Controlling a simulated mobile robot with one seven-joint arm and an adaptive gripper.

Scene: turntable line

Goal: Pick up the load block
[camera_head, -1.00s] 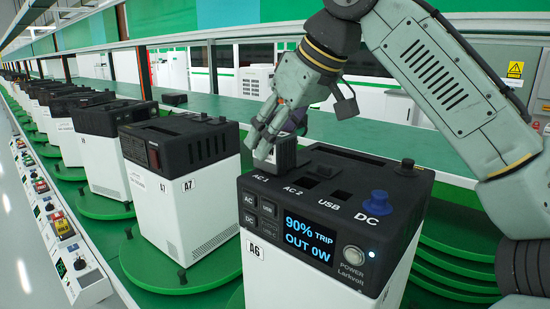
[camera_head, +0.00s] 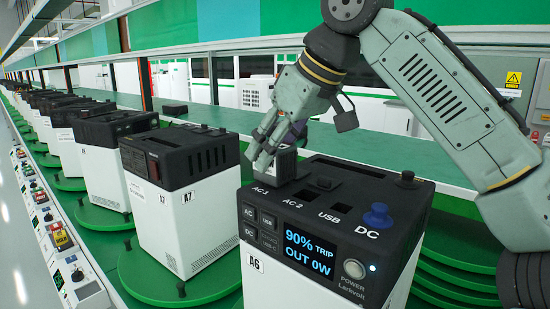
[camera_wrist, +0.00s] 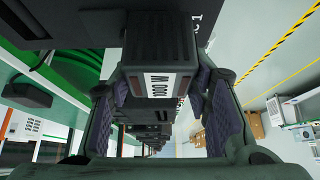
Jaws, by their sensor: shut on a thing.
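The load block (camera_head: 286,164) is a small dark grey block on top of the black-topped power unit A6 (camera_head: 340,200), at the AC 1 position. My gripper (camera_head: 273,152) reaches down from above and is shut on it. In the wrist view the block (camera_wrist: 157,48) sits between the purple-padded fingers of my gripper (camera_wrist: 158,92), with a white printed label facing the camera. Whether its base is plugged in or slightly clear of the socket cannot be told. The unit's display reads "90% TRIP OUT 0W".

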